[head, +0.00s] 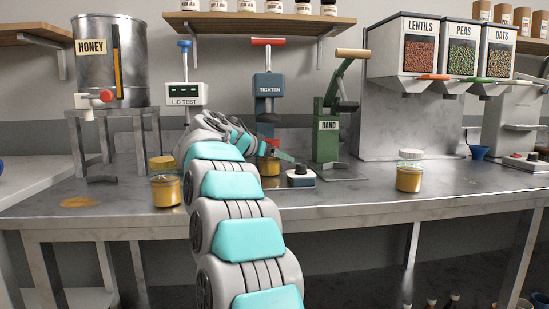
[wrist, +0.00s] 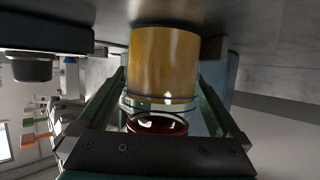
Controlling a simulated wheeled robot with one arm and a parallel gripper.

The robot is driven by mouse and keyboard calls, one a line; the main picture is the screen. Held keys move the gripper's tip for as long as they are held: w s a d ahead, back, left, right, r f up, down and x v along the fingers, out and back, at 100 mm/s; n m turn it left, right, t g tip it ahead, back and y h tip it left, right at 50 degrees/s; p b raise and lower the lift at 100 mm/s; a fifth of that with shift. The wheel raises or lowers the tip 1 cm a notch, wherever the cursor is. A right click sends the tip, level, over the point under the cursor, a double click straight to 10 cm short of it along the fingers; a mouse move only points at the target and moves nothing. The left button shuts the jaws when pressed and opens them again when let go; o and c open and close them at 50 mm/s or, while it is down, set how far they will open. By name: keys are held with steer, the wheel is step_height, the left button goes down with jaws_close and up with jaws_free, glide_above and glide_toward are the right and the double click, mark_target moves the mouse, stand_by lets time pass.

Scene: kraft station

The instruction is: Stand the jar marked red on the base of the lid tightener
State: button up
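The lid tightener (head: 268,85) is a blue press with a red handle and a TIGHTEN label, standing at the back of the steel bench. A jar (head: 269,167) with amber contents is low in front of it, at its base, partly hidden by my arm. In the wrist view this jar (wrist: 165,62) lies between the two green fingers of my gripper (wrist: 161,85), which close along its glass sides. A dark red round shape shows at its near end. Blue parts of the tightener show behind the jar. Whether its bottom touches the base is hard to tell.
Another amber jar (head: 166,190) stands left of my arm, and one (head: 409,178) stands to the right. The LID TEST device (head: 184,95) is to the left.

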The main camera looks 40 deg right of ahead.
steer(key=shift+r, duration=0.1)
steer(key=shift+a+r, duration=0.1)
steer(key=shift+a, duration=0.1)
steer(key=b+v, duration=0.1)
steer(key=v, duration=1)
steer(key=shift+s+a+r, duration=0.1)
steer(key=shift+a+r, duration=0.05)
steer(key=shift+a, duration=0.1)
